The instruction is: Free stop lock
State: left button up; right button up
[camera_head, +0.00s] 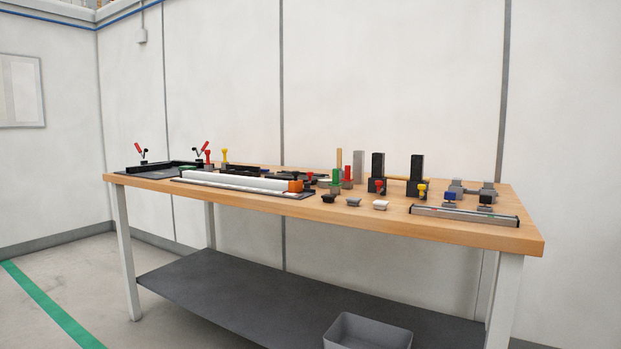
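I cannot tell which part is the stop lock. Candidates on the workbench (470,232) are two black upright blocks with knobs at their feet: the left block (378,165) has a red knob (378,185), the right block (417,168) a yellow knob (422,188). Further right are small grey fixtures with a blue knob (450,197) and a black knob (486,198). Neither of my grippers is in view.
A silver rail (465,216) lies at the front right. Red-handled clamps (205,147) stand at the left. A grey bin (367,332) sits on the lower shelf (240,296).

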aim_at(305, 185)
jog(key=i+z, duration=0.15)
jog(key=z, duration=0.3)
jog(key=i+j+z, duration=0.1)
jog(key=z, duration=0.3)
jog(key=i+j+z, duration=0.1)
jog(key=j, duration=0.25)
jog(key=i+j+z, duration=0.15)
jog(key=i+j, duration=0.2)
jog(key=i+j+z, duration=0.1)
jog(key=j, duration=0.25)
jog(key=i+j+z, duration=0.15)
jog(key=j, duration=0.25)
jog(key=i+j+z, duration=0.1)
jog(key=i+j, duration=0.15)
jog(key=j, duration=0.15)
jog(key=i+j, duration=0.1)
jog(key=j, duration=0.15)
jog(key=i+j, duration=0.1)
jog(key=j, duration=0.2)
